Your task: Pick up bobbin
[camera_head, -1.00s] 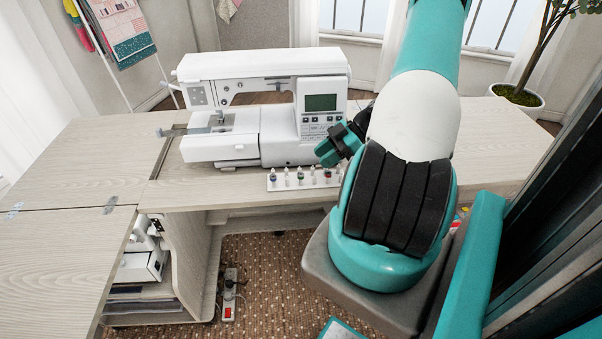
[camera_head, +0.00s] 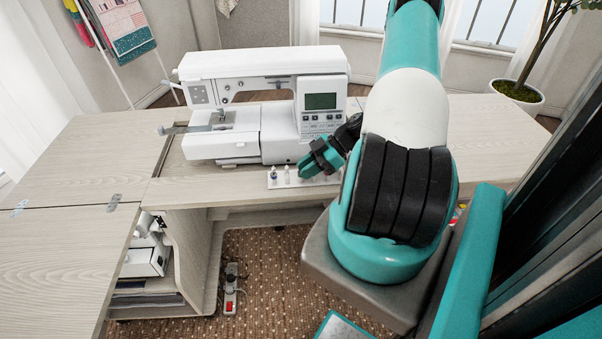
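A white bobbin rack (camera_head: 280,183) lies on the cabinet top in front of the sewing machine, near the front edge. A bobbin (camera_head: 274,171) with blue shows on a peg at its left end, and a pale peg or bobbin (camera_head: 287,175) stands beside it. My gripper (camera_head: 304,171) is over the middle of the rack, with its teal fingers pointing down and left. It hides the middle and part of the right side of the rack. I cannot tell whether the fingers are apart or touch any bobbin.
The white sewing machine (camera_head: 262,107) stands just behind the rack, close to my gripper. The wooden cabinet top (camera_head: 480,165) is clear to the right. A hinged leaf (camera_head: 60,260) extends at the left front. A potted plant (camera_head: 516,97) stands at the back right.

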